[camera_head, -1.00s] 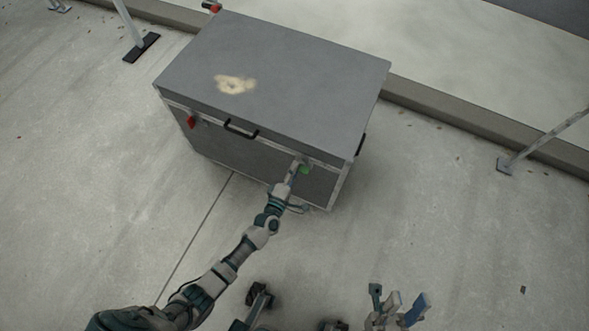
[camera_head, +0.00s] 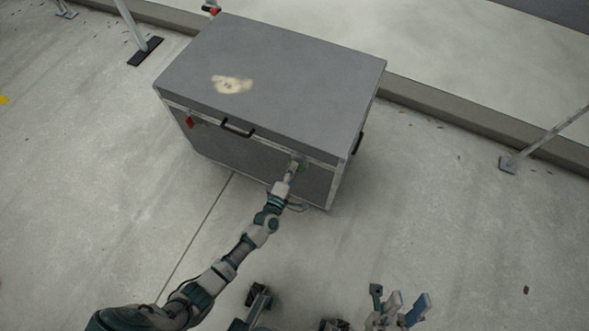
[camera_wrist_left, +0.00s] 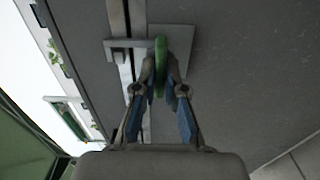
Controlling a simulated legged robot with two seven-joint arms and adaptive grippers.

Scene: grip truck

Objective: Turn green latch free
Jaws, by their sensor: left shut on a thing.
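The green latch (camera_wrist_left: 160,62) is on the front of the grey case (camera_head: 270,75), below the lid seam near its right end. In the wrist view it is turned edge-on in front of its metal plate (camera_wrist_left: 178,42). My left gripper (camera_wrist_left: 161,82) is shut on the latch, with a finger on each side. In the head view this gripper (camera_head: 294,168) covers most of the latch, and only a bit of green shows. My right gripper (camera_head: 397,300) is open and empty, low in the picture, away from the case.
A red latch (camera_head: 190,122) is at the left of the case front. A black handle (camera_head: 238,128) sits between the latches, and another (camera_head: 358,143) is on the right side. A low kerb (camera_head: 480,122) runs behind the case.

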